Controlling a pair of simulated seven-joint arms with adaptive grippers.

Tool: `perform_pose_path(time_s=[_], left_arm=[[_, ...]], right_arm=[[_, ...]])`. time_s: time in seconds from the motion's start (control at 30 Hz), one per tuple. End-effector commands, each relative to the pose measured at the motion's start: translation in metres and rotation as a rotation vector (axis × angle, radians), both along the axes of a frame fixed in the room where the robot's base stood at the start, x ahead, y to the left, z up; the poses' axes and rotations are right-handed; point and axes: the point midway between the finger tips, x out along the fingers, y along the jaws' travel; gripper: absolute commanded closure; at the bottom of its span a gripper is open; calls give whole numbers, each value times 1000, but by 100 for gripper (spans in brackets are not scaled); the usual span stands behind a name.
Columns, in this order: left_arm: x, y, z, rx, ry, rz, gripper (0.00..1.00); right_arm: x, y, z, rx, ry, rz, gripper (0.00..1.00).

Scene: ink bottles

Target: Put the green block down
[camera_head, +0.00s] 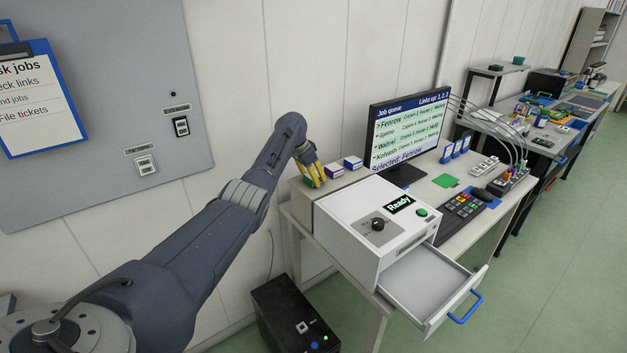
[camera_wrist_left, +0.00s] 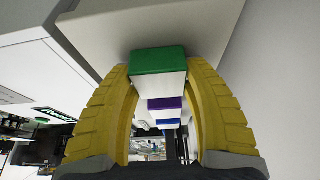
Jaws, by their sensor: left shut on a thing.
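My left gripper (camera_head: 311,174) has yellow fingers and is at the back left of the desk, over the beige ledge (camera_head: 329,187) behind the printer. The left wrist view shows the green block (camera_wrist_left: 158,61), with a green top and white side, held between the two fingers (camera_wrist_left: 160,90). The block is at or just above the beige surface (camera_wrist_left: 150,25); I cannot tell whether it touches. In the head view the fingers mostly hide it. My right gripper is in neither view.
A purple-topped box (camera_head: 334,170) and a blue-topped box (camera_head: 353,162) stand in a row beside the gripper. The white printer (camera_head: 372,225) has its drawer (camera_head: 432,285) open in front. A monitor (camera_head: 408,132) stands to the right.

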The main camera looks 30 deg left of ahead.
Motion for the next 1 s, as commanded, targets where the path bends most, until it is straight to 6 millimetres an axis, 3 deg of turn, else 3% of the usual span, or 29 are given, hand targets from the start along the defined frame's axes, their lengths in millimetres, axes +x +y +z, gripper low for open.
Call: perform_pose_path(time_s=[0.03, 0.2, 0.57, 0.77, 1.0], left_arm=[[0, 0, 0, 0, 0, 0, 69], [0, 0, 0, 0, 0, 0, 89], [0, 0, 6, 0, -1, 0, 89], [1, 0, 28, 1, -3, 0, 89], [1, 0, 79, 0, -5, 1, 89]], right_arm=[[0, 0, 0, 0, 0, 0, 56], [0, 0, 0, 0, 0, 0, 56], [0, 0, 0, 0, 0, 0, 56], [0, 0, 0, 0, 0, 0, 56], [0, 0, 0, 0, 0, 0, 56]])
